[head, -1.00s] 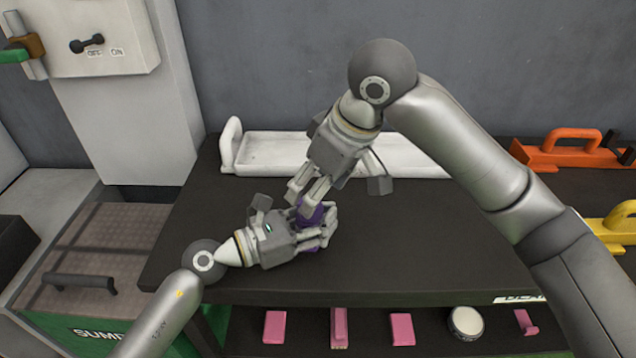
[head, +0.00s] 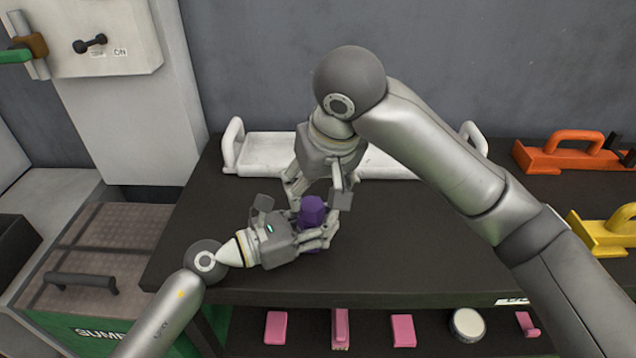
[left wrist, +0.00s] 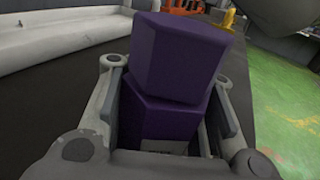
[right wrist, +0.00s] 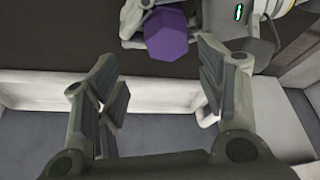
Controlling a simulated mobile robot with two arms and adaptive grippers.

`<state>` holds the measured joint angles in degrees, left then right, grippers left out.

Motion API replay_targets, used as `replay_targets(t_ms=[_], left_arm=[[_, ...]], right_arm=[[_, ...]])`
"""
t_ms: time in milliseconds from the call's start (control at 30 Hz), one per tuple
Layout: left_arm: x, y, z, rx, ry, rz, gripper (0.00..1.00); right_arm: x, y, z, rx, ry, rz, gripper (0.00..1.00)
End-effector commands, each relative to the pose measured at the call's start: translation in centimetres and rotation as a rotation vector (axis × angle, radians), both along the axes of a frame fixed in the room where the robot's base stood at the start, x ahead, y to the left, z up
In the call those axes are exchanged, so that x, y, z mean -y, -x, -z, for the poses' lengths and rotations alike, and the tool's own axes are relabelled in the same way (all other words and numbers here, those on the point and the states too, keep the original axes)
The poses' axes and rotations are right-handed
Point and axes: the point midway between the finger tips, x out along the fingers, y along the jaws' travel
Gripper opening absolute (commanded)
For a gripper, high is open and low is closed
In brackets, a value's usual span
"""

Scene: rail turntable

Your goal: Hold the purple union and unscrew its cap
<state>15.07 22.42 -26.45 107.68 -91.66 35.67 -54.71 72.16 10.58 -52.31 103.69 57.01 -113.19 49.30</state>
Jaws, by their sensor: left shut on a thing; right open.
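The purple union (head: 308,240) stands on the dark bench between the fingers of my left gripper (head: 318,234), which is shut on its lower body. Its faceted purple cap (head: 312,209) sits on top. In the left wrist view, the cap (left wrist: 183,55) sits tilted and turned relative to the body (left wrist: 158,115) below it. My right gripper (head: 318,190) is open and empty, just behind the cap in the head view. In the right wrist view, the cap (right wrist: 167,36) lies beyond the open fingers (right wrist: 163,90), not between them.
A white tray (head: 265,152) with raised handles lies along the back of the bench. An orange tool (head: 570,152) and a yellow one (head: 600,235) stand at the right. Pink pieces (head: 278,327) and a round white-topped item (head: 467,322) lie on the shelf below.

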Motion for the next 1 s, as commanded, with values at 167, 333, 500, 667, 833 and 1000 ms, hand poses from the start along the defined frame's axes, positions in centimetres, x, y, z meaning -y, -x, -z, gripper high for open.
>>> replay_targets(t_ms=[167,333,500,667,833,1000], left_arm=[[0.0,0.0,-0.1,0.002,0.002,0.000,0.00],[0.0,0.0,-0.1,0.002,0.002,0.000,0.00],[0.0,0.0,-0.1,0.002,0.002,0.000,0.00],[0.0,0.0,-0.1,0.002,0.002,0.000,0.00],[0.0,0.0,-0.1,0.002,0.002,0.000,0.00],[0.0,0.0,-0.2,0.003,0.003,0.000,0.00]], right_arm=[[0.0,0.0,0.1,-0.001,0.000,-0.001,0.64],[-0.2,0.1,0.7,-0.002,0.001,-0.002,0.64],[-0.4,0.2,1.7,-0.002,0.001,-0.002,0.64],[-0.7,0.3,2.6,-0.002,0.001,-0.002,0.64],[-0.9,0.4,3.6,-0.002,0.000,-0.004,0.64],[-1.1,0.5,4.1,-0.001,0.001,-0.003,0.64]])
